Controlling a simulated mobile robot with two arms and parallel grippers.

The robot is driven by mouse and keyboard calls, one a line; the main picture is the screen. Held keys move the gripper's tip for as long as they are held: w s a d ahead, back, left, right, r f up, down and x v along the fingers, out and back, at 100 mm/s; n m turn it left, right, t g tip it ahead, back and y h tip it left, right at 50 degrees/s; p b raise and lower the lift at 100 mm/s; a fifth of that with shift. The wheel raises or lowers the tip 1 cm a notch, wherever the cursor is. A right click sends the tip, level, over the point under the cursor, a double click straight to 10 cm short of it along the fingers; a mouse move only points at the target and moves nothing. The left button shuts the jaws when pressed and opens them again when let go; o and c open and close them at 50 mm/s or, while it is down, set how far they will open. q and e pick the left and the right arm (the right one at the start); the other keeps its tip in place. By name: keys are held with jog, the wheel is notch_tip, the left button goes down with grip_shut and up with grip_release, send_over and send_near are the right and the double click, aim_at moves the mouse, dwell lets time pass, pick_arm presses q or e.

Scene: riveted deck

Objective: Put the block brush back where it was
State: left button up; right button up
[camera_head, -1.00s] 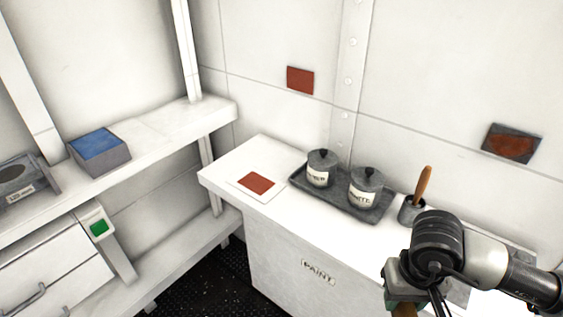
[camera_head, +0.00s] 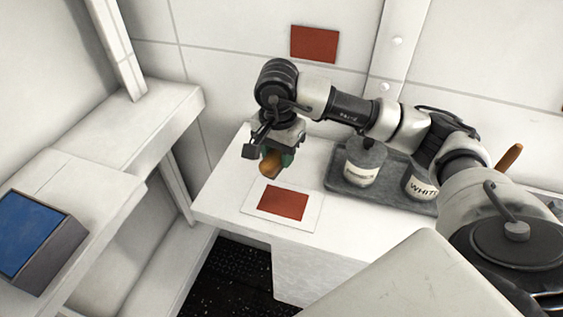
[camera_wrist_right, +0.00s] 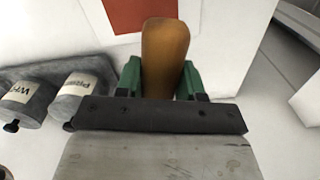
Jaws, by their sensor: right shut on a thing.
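My right gripper (camera_head: 274,152) hangs over the far left part of the white counter, a little above and behind a white card (camera_head: 252,211) with a red-brown square. It is shut on a brown wooden piece, which I take to be the block brush (camera_head: 269,163). In the right wrist view the block brush (camera_wrist_right: 165,50) sits between the green finger pads of the gripper (camera_wrist_right: 160,80). Its rounded end points away from the palm; the rest of it is hidden by the gripper. My left gripper is out of view.
A grey tray (camera_head: 340,187) with two lidded pots, one the white pot (camera_head: 421,187), stands under my right arm. A wooden handle (camera_head: 509,156) shows at the right. A shelf holds a blue-topped box (camera_head: 35,235). A red-brown patch (camera_head: 315,43) is on the wall.

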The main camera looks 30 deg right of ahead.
jog(key=w+d+r+m+b, duration=0.1)
jog(key=w+d+m+b, duration=0.45)
jog(key=m, duration=0.95)
jog(key=f, duration=0.1)
jog(key=d+f+p, duration=0.1)
jog(key=f, duration=0.1)
jog(key=d+f+p, duration=0.1)
jog(key=f, duration=0.1)
jog(key=shift+w+d, duration=0.2)
jog(key=shift+w, duration=0.1)
notch_tip(320, 180, down, 4)
jog(key=shift+f+p, duration=0.1)
jog(key=shift+p, duration=0.4)
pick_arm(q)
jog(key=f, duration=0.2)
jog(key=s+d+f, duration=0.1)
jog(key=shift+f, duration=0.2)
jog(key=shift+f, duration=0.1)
pick_arm(e)
jog(key=o, duration=0.4)
jog(key=shift+f, duration=0.1)
jog(key=o, duration=0.5)
